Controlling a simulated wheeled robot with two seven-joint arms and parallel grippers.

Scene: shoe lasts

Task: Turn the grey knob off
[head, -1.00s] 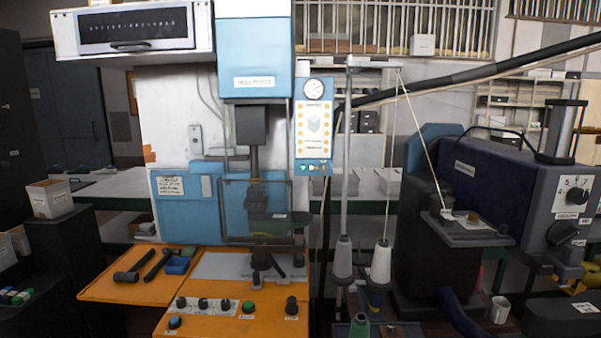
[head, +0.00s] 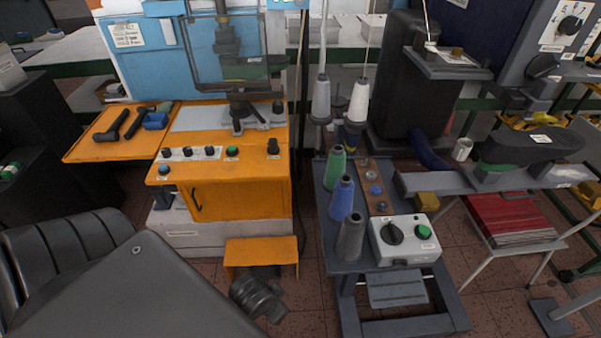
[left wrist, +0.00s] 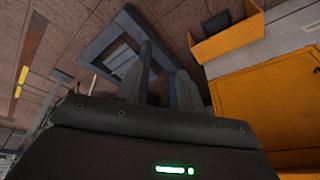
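A light grey control box (head: 405,240) sits on the blue-grey stand in the head view, with a dark grey round knob (head: 392,234) on the left of its top face and a green button (head: 424,232) on the right. The knob is uncovered and nothing touches it; its exact setting is too small to read. My left arm reaches in at the lower left, well left of and below the box. In the left wrist view my left gripper (left wrist: 162,88) has its two fingers apart with nothing between them, above the floor. The knob is not in that view. My right gripper is not in view.
Green, blue and grey thread cones (head: 342,197) stand left of the box. The blue-grey stand (head: 350,265) is right of an orange cabinet (head: 240,200) with small knobs on top. An orange step (head: 262,250) is on the floor. Another dial (head: 570,25) is on the machine at upper right.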

